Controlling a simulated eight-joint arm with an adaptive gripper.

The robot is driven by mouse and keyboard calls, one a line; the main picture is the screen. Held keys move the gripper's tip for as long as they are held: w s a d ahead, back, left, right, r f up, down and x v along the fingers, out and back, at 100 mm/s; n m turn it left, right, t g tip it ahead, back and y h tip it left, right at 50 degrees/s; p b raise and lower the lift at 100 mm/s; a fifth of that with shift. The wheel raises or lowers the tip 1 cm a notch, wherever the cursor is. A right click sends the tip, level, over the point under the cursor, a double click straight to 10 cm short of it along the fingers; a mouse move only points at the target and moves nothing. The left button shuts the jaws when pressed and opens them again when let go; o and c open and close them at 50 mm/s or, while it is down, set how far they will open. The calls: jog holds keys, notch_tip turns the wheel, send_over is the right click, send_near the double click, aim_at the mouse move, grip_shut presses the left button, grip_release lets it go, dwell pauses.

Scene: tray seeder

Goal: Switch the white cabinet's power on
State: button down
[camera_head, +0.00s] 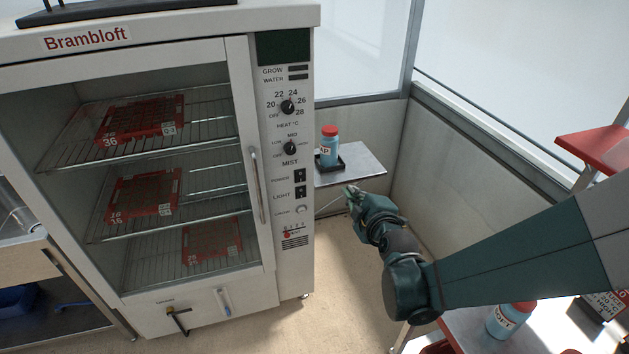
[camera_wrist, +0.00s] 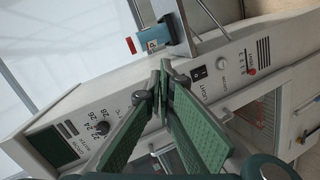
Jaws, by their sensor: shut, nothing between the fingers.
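The white cabinet (camera_head: 110,40) stands at left in the head view, marked "Brambloft", with its glass door shut. Its control panel (camera_head: 286,140) runs down the right side, with a heat knob (camera_head: 288,107), a mist knob (camera_head: 290,148) and two black rocker switches. The upper rocker (camera_head: 299,175) has a label too small to read surely; the lower rocker (camera_head: 300,192) is marked "LIGHT". I cannot tell either rocker's position. My gripper (camera_head: 351,190) is shut and empty, right of the rockers and apart from the panel. In the wrist view its fingertips (camera_wrist: 161,75) meet, hiding part of the panel.
A small side shelf (camera_head: 365,165) holds a blue bottle (camera_head: 330,148) with a red cap, just above and behind my gripper. A vertical door handle (camera_head: 257,185) sticks out left of the panel. Another blue bottle (camera_head: 508,318) stands on a bench at lower right.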

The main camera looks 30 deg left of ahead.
jog(key=s+a+f+n+y+b, duration=0.2)
jog(key=a+f+n, duration=0.3)
jog(key=a+f, duration=0.4)
jog(key=shift+s+a, duration=0.65)
jog(key=shift+a, duration=0.4)
jog(key=shift+w+a, duration=0.1)
send_near(300, 176)
jog(key=w+a+f, duration=0.3)
jog(key=w+a, duration=0.1)
jog(key=shift+w+a+f, duration=0.25)
jog(key=shift+f, duration=0.1)
